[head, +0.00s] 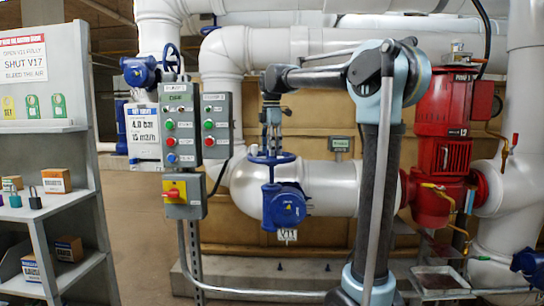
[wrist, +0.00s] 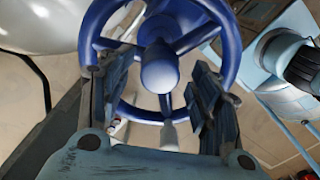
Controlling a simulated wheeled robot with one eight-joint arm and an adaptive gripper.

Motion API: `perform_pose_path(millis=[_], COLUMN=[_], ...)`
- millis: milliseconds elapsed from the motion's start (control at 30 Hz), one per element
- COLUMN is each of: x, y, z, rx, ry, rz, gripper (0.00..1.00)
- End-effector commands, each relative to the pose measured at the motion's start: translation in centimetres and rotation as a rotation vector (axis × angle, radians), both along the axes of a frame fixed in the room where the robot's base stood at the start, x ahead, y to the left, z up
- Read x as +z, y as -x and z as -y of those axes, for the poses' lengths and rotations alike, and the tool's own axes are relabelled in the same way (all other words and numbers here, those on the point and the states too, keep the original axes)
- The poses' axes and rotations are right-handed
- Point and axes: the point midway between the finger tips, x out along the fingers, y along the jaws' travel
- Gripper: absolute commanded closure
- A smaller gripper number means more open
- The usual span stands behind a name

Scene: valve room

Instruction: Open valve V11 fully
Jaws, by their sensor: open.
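Valve V11 (head: 285,205) is a blue valve on the white pipe, with a tag (head: 287,235) reading V11 hanging below it. Its blue handwheel (head: 283,158) lies flat on top. My gripper (head: 271,140) reaches down from above the handwheel. In the wrist view the wheel's hub (wrist: 160,68) and spokes show between the two spread fingers of my gripper (wrist: 155,80), with the rim curving around them. The jaws are open. I cannot tell whether a finger touches the wheel.
A control panel (head: 181,125) with buttons and a yellow-red switch stands left of the valve. A red pump (head: 442,150) stands at the right. Shelves (head: 60,214) with small boxes and padlocks are at the far left. White pipes (head: 330,185) run behind.

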Motion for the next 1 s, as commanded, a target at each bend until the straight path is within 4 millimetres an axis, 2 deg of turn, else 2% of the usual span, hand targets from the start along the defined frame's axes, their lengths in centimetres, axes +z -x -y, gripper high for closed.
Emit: perform_pose_path(millis=[433, 833, 1000], x=[4.1, 4.5, 4.5], y=[-0.1, -0.1, -0.1], z=[0.1, 0.1, 0.1], rx=[-0.001, -0.008, -0.130], ry=[0.001, 0.001, 0.001], rz=[0.000, 0.000, 0.001], gripper=[0.43, 0.43, 0.43])
